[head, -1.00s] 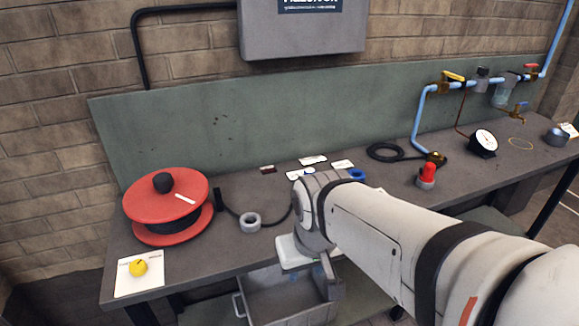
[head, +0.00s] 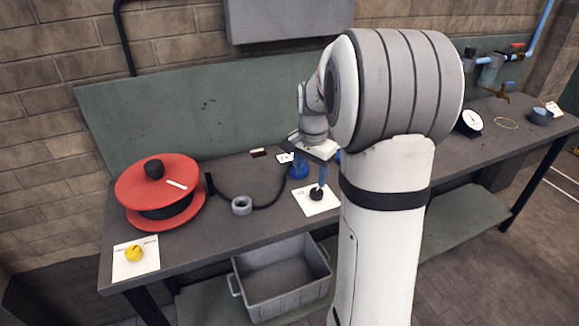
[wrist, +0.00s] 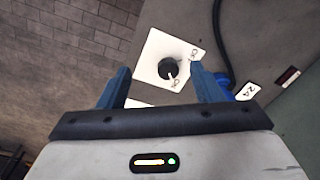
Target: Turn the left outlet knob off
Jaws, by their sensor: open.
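A round black knob (head: 317,194) stands on a white plate (head: 308,207) near the front edge of the bench. In the wrist view the black knob (wrist: 168,69) has a pale pointer mark, and the white plate (wrist: 152,52) carries small labels by it. My gripper (wrist: 159,70) is open and empty, its blue fingers on either side of the knob in that picture. In the head view my gripper (head: 322,176) is just over the knob; I cannot tell if it touches. A yellow knob (head: 134,253) sits on another white plate (head: 121,265) at the bench's left end.
A red flanged wheel (head: 160,190) stands on the bench at left, with a grey ring (head: 241,205) and hose by it. A blue piece (head: 299,171) is close behind the black knob. A grey crate (head: 280,283) is below. A gauge (head: 470,121) stands at right.

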